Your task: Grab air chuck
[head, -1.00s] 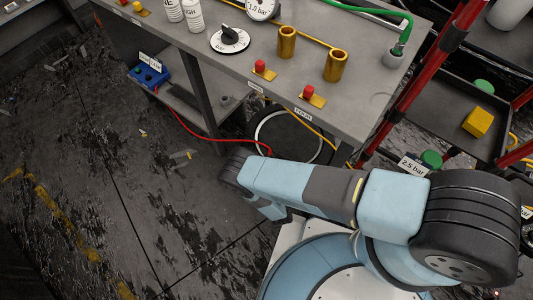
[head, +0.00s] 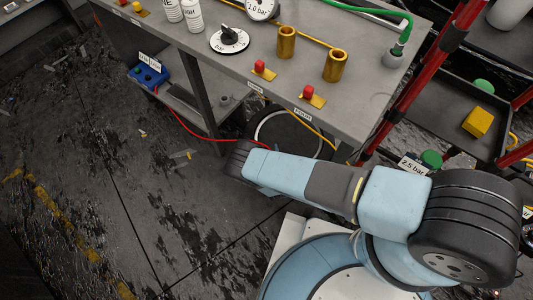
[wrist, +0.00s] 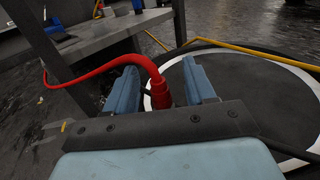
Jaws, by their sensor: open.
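A red hose (head: 195,132) ends in a thick red fitting (wrist: 161,92), which looks like the air chuck. In the wrist view the fitting stands between the two blue fingers of my gripper (wrist: 160,72). The fingers are apart, with a visible gap on each side of the fitting. The fitting's lower end is hidden behind the dark gripper body. In the head view my arm hides my gripper and the fitting. A green hose (head: 408,22) with a green end fitting (head: 399,46) stands in a grey holder on the bench.
A grey bench (head: 350,112) carries brass cups, red-topped yellow pieces, a dial and gauges. Beneath it is a round black object with a white ring (wrist: 290,72). A blue box (head: 150,75) sits on the lower shelf. A red-framed rack stands right. Floor at left is mostly open.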

